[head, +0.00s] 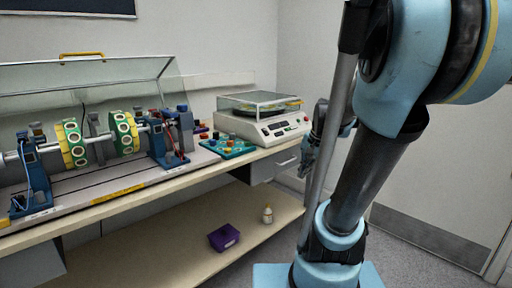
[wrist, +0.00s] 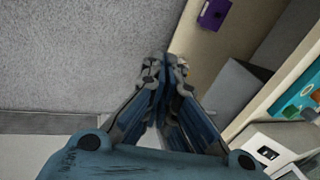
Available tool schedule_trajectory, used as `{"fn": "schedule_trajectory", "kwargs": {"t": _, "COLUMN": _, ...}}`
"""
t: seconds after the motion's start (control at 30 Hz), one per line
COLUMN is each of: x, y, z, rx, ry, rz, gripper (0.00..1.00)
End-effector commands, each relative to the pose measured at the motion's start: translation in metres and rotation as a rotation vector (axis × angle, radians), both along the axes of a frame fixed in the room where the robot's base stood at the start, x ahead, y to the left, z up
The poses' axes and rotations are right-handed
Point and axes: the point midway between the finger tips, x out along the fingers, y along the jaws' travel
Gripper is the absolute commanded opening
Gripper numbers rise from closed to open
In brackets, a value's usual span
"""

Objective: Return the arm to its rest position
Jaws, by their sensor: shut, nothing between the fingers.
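My gripper (wrist: 165,62) is shut and empty in the wrist view, with its fingertips together over the grey floor and the edge of the lower shelf. In the head view my gripper (head: 305,160) hangs beside the right end of the bench, partly hidden by my own arm. My arm (head: 375,175) stands on its light blue base at the right of the head view. The gripper appears apart from the bench.
The bench (head: 120,192) carries a rotor rig (head: 95,145), a weighing device (head: 262,122) and a teal tray (head: 228,147). A purple box (head: 223,238) and a small bottle (head: 267,214) stand on the lower shelf (head: 165,250). A grey door (head: 440,180) is behind my arm.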

Motion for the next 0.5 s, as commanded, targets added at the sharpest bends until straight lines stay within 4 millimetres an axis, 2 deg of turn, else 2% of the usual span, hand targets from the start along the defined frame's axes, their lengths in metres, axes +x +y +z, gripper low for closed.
{"fn": "schedule_trajectory", "kwargs": {"t": 0.03, "x": -0.015, "y": 0.002, "z": -0.005, "rx": -0.027, "ry": -0.003, "rz": 0.05, "gripper": 0.0}}
{"fn": "schedule_trajectory", "kwargs": {"t": 0.2, "x": -0.057, "y": 0.002, "z": -0.021, "rx": -0.119, "ry": -0.014, "rz": 0.232, "gripper": 0.0}}
{"fn": "schedule_trajectory", "kwargs": {"t": 0.5, "x": -0.118, "y": -0.003, "z": -0.056, "rx": -0.27, "ry": -0.022, "rz": 0.54, "gripper": 0.0}}
